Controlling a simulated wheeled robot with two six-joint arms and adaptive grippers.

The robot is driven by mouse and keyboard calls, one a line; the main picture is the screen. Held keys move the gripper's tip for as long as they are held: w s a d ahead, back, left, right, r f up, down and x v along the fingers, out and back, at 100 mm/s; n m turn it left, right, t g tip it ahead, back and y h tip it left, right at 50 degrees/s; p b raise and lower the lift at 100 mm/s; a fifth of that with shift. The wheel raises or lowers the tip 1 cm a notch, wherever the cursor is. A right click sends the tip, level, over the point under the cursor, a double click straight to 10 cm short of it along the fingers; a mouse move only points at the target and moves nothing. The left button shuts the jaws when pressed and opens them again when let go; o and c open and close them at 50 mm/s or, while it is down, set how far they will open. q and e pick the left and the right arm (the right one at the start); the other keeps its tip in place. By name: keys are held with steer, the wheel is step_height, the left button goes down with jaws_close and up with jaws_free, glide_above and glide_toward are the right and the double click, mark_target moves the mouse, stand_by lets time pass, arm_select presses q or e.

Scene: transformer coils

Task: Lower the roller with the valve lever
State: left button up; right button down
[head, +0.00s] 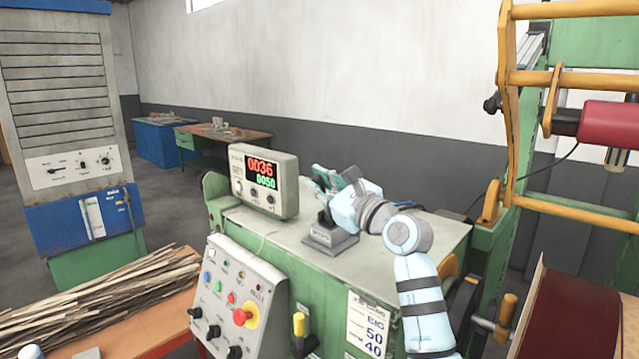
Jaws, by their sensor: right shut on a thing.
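The valve lever's grey base (330,237) stands on top of the green machine, right of the counter box. My right gripper (326,180) is above this base, with its teal fingers pointing left. It is shut on the valve lever, which is mostly hidden behind the fingers and wrist. A red roller (609,125) hangs in the yellow frame at the upper right. My left gripper is not in view.
The counter box (264,181) shows 0036 and 0050, close left of the gripper. A sloped control panel (238,300) with a red button is in front. Wooden strips (100,300) lie on a table at lower left. A dark red sheet (575,315) is at lower right.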

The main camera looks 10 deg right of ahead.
steer(key=shift+f, duration=0.15)
steer(key=c, duration=1.6)
jaws_free()
steer(key=shift+w, duration=0.1)
steer(key=shift+o, duration=0.3)
steer(key=shift+w, duration=0.15)
steer(key=v, duration=1.2)
